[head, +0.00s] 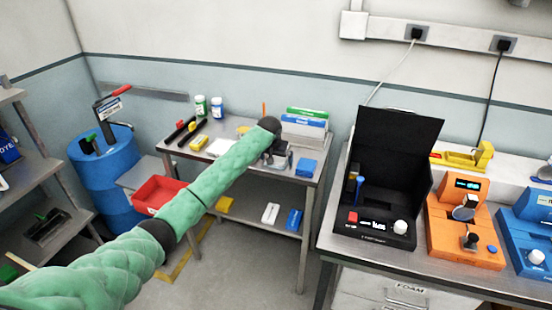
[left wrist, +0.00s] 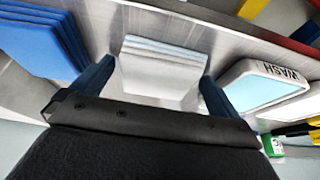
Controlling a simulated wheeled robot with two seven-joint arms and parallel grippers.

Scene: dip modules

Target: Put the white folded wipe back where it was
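In the left wrist view the white folded wipe (left wrist: 160,68) lies as a layered stack on the metal surface. The two blue fingers of my left gripper (left wrist: 158,88) stand one on each side of it, apart from each other, with narrow gaps to its edges. The gripper looks open around the wipe. In the head view my green-sleeved left arm reaches over the back metal table, and the left gripper (head: 277,155) is near its right part. There the arm and gripper mostly hide the wipe. My right gripper is not in view.
A blue folded stack (left wrist: 42,42) lies beside one finger, also in the head view (head: 306,167). A white WASH tray (left wrist: 268,85) with pale blue inside is beside the other finger. Bottles (head: 217,107) and a box rack (head: 304,125) stand behind. A black case (head: 390,170) stands right.

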